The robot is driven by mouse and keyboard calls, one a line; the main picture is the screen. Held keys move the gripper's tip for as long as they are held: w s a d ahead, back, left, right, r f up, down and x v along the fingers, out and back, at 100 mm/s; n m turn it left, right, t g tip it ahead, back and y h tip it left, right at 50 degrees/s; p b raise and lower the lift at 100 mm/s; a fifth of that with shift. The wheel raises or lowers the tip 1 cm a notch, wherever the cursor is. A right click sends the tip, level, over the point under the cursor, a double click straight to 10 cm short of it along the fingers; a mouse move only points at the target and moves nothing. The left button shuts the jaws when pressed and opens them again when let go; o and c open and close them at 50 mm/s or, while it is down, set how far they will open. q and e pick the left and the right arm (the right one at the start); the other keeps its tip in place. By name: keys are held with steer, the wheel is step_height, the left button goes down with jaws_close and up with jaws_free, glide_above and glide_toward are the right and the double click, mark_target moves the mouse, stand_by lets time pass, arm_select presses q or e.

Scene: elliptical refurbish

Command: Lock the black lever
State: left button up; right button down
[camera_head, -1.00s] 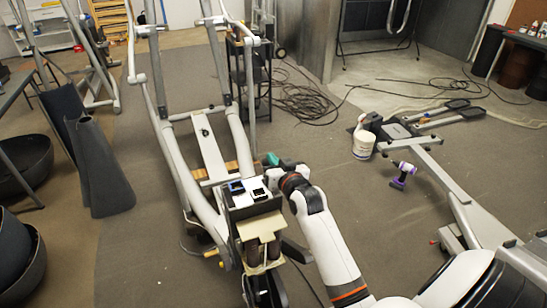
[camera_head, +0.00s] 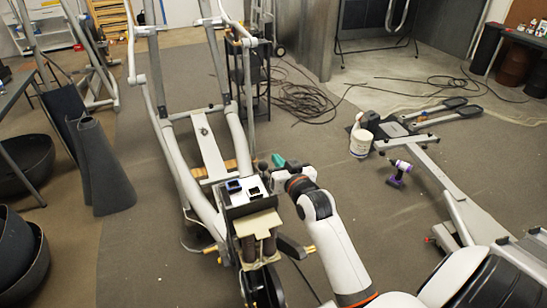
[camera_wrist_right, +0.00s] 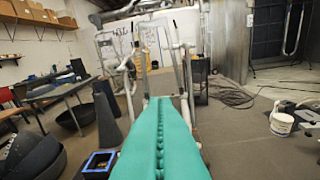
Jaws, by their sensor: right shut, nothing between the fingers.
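A short dark lever with a round knob (camera_head: 263,167) stands at the right rear edge of the black box on the elliptical machine; I cannot tell for sure that it is the black lever. My right gripper (camera_head: 278,160), with teal fingers, is just right of and behind the knob. Any contact between them cannot be made out. In the right wrist view the teal fingers (camera_wrist_right: 158,140) are pressed together with nothing between them, and the lever does not show. The box's white top (camera_head: 245,190) has a blue-rimmed socket (camera_head: 234,186) and a black one (camera_head: 254,191). My left gripper is out of view.
The elliptical's grey frame (camera_head: 172,135) rises behind the box. A yellow-tipped handle (camera_head: 310,249) sticks out low at the box's right.

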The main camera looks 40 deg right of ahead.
steer(key=v, duration=0.5)
steer(key=shift+s+b, duration=0.1)
steer(key=shift+b, duration=0.3)
